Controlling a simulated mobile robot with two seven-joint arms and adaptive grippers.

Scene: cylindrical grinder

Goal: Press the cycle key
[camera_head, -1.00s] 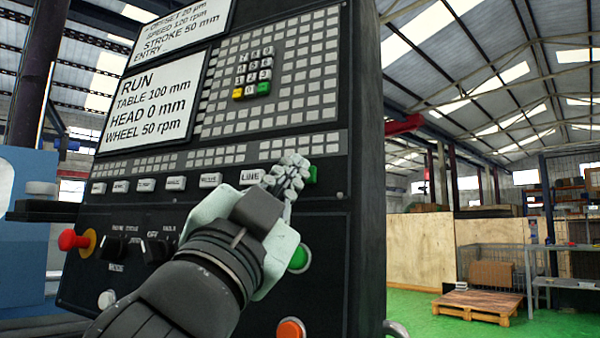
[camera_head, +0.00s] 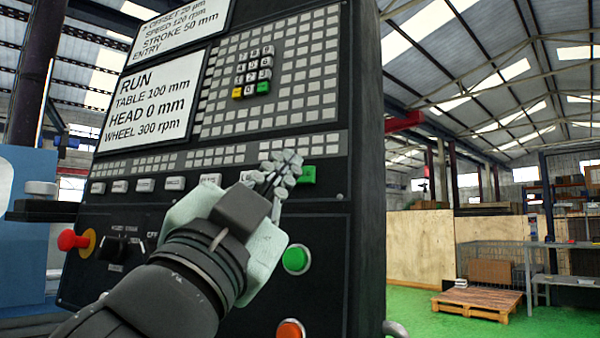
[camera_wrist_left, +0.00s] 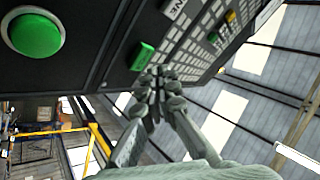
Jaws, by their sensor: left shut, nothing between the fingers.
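A green rectangular key (camera_head: 307,175) sits at the right end of the row of white keys on the black control panel (camera_head: 325,215). No label is legible on it, so I cannot confirm that it is the cycle key. It also shows in the wrist view (camera_wrist_left: 142,56). My left gripper (camera_head: 281,166) is shut and empty. Its fingertips are just left of the green key in the head view and beside it in the wrist view (camera_wrist_left: 157,76). I cannot tell whether they touch the panel. The hand hides part of the key row. My right gripper is out of view.
Below are a round green button (camera_head: 296,259), an orange button (camera_head: 290,330) and a red knob (camera_head: 73,240). A keypad (camera_head: 253,75) lies above. The screen (camera_head: 150,100) reads RUN, wheel 300 rpm. Free space lies right of the panel, with a pallet (camera_head: 477,302) farther back.

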